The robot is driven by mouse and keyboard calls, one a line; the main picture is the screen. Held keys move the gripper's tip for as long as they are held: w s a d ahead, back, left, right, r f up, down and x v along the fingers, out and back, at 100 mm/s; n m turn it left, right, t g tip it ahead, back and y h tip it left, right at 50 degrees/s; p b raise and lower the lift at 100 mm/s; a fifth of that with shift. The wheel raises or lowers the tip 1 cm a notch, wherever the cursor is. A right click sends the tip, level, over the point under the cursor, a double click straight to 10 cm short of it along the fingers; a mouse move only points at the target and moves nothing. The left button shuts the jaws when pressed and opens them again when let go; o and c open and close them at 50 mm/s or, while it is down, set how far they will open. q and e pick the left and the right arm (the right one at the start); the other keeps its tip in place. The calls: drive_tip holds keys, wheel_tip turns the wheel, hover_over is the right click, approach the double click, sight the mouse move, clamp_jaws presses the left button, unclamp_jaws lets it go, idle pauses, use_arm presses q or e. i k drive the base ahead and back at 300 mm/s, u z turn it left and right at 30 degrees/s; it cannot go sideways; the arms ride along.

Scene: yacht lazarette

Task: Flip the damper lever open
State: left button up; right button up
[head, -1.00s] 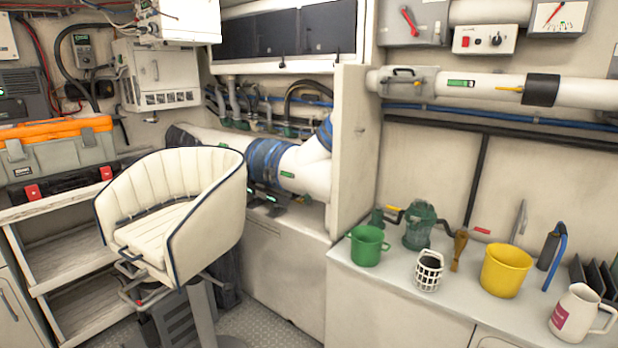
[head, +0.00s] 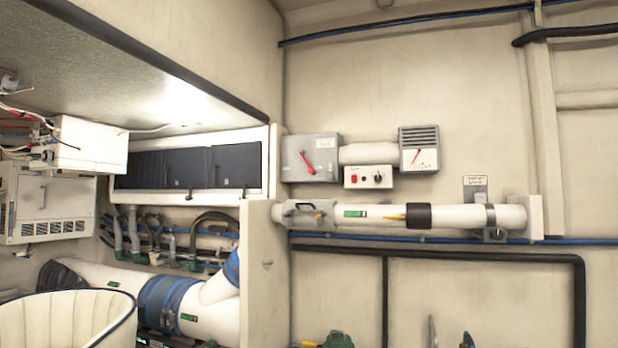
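A grey box (head: 312,158) with a red lever (head: 307,162) is on the back wall in the head view. The lever slants from upper left to lower right. A short white duct (head: 367,154) joins this box to a grey louvred unit (head: 419,148) with a red pointer. Lower down, a white pipe (head: 455,217) carries a small yellow handle (head: 393,217) lying along it, beside a black sleeve. I cannot tell from any readable label which of these is the damper lever. Neither of my grippers is in view.
A white switch box (head: 369,177) is under the duct. A partition (head: 262,275) stands left of the pipe. A white seat (head: 65,320) is at the lower left. The tops of a green item (head: 338,340) and others show at the bottom edge.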

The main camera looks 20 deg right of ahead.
sight(300, 153)
drive_tip(key=z, duration=1.2)
drive_tip(key=i, duration=1.2)
drive_tip(key=u, duration=1.55)
